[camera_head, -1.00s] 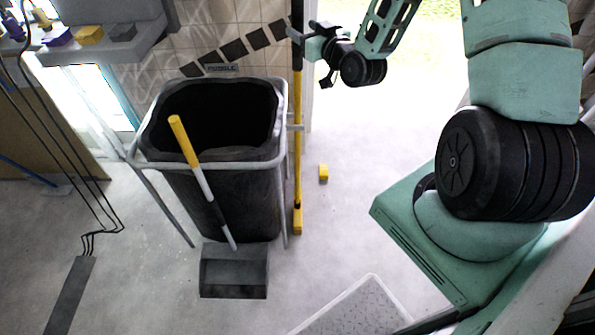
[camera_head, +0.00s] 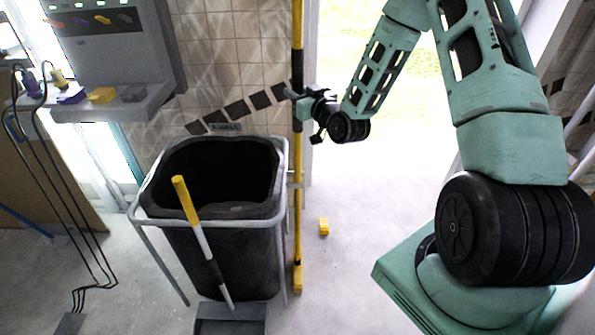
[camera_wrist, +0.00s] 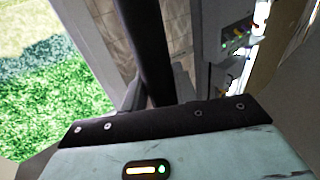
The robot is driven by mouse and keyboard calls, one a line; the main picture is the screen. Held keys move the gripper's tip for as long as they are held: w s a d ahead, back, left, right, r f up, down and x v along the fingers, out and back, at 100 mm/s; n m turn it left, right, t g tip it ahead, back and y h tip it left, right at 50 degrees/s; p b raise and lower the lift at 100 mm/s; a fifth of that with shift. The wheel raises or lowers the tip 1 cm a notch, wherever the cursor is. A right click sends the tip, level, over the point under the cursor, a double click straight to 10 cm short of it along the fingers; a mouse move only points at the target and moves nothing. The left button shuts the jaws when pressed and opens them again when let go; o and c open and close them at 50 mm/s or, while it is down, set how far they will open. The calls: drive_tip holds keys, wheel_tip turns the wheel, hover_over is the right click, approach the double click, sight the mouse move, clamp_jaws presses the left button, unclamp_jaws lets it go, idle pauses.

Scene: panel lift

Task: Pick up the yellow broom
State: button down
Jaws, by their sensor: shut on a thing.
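The yellow broom (camera_head: 297,215) is a tall, thin pole with yellow and black bands, standing upright right of the black bin. Its yellow foot is low, near the floor; I cannot tell if it touches. Its top runs out of the head view. My gripper (camera_head: 298,98) is shut on a black band of the pole, above the bin's rim height. In the wrist view a dark length of the broom (camera_wrist: 152,50) rises from between the jaws; the fingertips are mostly hidden there.
A black bin (camera_head: 235,255) in a grey frame stands just left of the broom. A dustpan (camera_head: 230,318) with a yellow-topped handle leans before it. A tiled wall is behind; a bright doorway opens right.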

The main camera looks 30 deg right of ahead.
sight(301, 82)
drive_tip(key=shift+r, duration=0.15)
drive_tip(key=shift+r+b, duration=0.3)
drive_tip(key=shift+r, duration=1.3)
drive_tip(key=s+d+b, duration=0.2)
drive_tip(key=s+d, duration=0.8)
drive_tip(key=d, duration=0.5)
drive_tip(key=shift+b, duration=0.35)
drive_tip(key=shift+a, duration=0.15)
